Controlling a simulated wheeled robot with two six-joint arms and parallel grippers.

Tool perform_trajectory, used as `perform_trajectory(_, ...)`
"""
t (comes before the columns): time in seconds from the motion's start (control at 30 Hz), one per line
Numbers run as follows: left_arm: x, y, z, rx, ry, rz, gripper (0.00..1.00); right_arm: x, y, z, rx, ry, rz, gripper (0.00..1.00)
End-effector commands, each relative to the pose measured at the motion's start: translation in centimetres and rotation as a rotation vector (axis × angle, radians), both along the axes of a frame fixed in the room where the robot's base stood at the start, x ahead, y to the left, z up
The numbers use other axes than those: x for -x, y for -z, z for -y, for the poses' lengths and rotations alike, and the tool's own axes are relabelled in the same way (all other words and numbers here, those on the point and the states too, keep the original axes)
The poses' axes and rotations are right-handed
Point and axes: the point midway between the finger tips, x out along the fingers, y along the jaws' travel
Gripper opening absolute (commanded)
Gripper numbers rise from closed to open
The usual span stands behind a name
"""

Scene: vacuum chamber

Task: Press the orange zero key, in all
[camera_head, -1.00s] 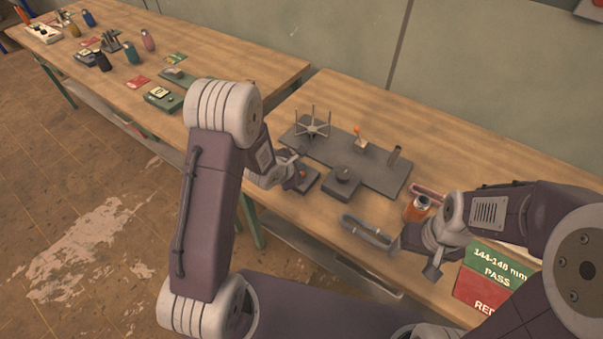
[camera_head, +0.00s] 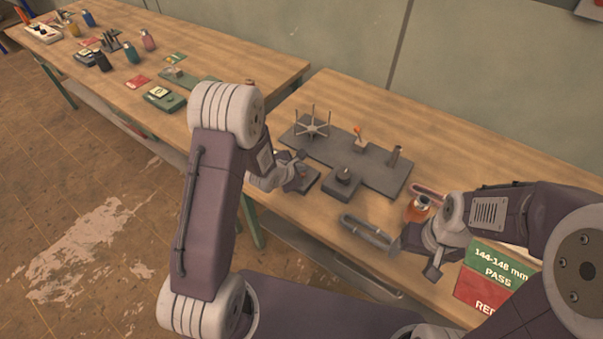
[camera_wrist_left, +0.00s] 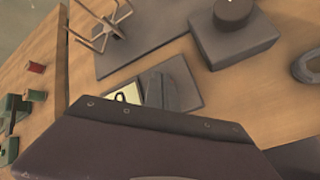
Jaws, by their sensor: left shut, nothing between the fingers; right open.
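The small dark device (camera_head: 311,181) lies at the left end of the near bench, and part of it also shows in the left wrist view (camera_wrist_left: 186,85) with a pale yellow-green display (camera_wrist_left: 127,95). My left gripper (camera_head: 300,180) is shut and empty, with its tips over the device; in the left wrist view the dark fingers (camera_wrist_left: 160,92) cover part of it. I cannot make out the orange zero key now; the fingers seem to hide it. Whether they touch it I cannot tell. My right gripper (camera_head: 413,260) is open and empty near the bench's front edge.
A dark plate (camera_head: 375,170) with a spoked stand (camera_head: 312,125), an orange-tipped lever (camera_head: 358,135) and a post (camera_head: 395,156) lies behind.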

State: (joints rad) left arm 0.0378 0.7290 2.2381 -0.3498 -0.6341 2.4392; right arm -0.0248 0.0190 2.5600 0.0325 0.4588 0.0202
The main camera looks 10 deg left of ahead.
Motion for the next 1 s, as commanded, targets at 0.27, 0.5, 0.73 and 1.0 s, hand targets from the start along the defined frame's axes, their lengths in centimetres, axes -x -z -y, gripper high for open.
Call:
perform_trajectory(0.27,0.0,0.4,0.0,0.0,0.0,0.0,0.0,0.0,0.2,0.0,0.0,0.0,0.0,0.76)
perform_trajectory(0.5,0.0,0.5,0.0,-0.001,-0.001,-0.001,0.0,0.0,0.2,0.0,0.0,0.0,0.0,0.76)
perform_trajectory(0.73,0.0,0.4,0.0,0.0,0.0,-0.001,0.0,0.0,0.1,0.0,0.0,0.0,0.0,0.76)
perform_trajectory(1.0,0.0,-1.1,0.0,0.0,0.0,-0.001,0.0,0.0,-1.6,0.0,0.0,0.0,0.0,0.76)
